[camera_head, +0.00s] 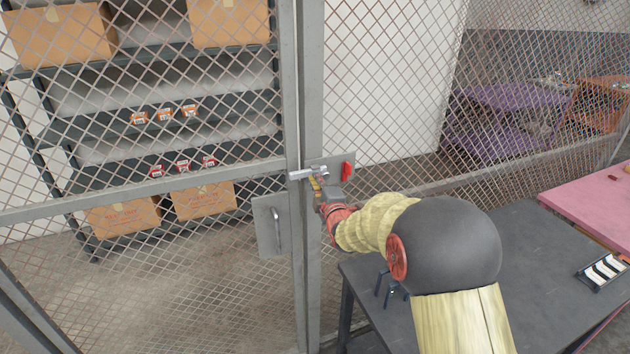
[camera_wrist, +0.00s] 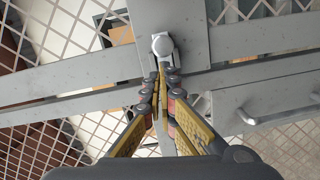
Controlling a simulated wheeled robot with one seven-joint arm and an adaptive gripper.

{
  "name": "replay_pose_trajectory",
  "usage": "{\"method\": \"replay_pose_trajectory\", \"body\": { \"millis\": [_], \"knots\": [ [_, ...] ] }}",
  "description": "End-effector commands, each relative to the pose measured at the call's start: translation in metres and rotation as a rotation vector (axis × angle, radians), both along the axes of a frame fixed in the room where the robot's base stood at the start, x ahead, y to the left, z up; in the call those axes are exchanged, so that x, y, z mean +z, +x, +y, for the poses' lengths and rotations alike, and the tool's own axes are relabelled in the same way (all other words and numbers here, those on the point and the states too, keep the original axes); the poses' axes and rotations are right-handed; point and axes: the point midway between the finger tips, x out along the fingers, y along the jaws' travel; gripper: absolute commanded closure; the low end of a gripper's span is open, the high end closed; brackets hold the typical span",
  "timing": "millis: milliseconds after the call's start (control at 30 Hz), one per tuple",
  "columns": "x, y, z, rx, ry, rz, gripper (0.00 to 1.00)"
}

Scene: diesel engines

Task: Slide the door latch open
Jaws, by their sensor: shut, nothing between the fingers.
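The door latch (camera_head: 306,174) is a light metal bar across the grey post between the mesh door and the mesh panel. In the wrist view, its rounded end (camera_wrist: 162,45) sits just past my fingertips. My gripper (camera_head: 320,188) is shut and empty, its tips very close to the latch. In the wrist view the yellow-and-black fingers (camera_wrist: 160,75) meet just below the latch end; I cannot tell whether they touch it. The mesh door (camera_head: 150,197) stands on the left and looks closed. My arm hides part of the latch area.
A red piece (camera_head: 347,171) sits on a plate right of the latch. A door plate with a handle (camera_head: 270,228) is below left. A dark table (camera_head: 540,265) stands at right, with a pink table (camera_head: 598,200) beyond. Shelves with boxes (camera_head: 122,217) stand behind the mesh.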

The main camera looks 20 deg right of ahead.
Motion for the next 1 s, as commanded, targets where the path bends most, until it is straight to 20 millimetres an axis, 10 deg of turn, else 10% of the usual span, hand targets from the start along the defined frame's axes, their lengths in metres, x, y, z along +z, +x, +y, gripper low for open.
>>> {"method": "replay_pose_trajectory", "body": {
  "millis": [600,1000],
  "knots": [
    [-0.003,0.002,-0.058,-0.002,0.000,-0.002,1.00],
    [0.000,0.002,-0.061,-0.001,0.000,0.000,1.00]
  ]
}}
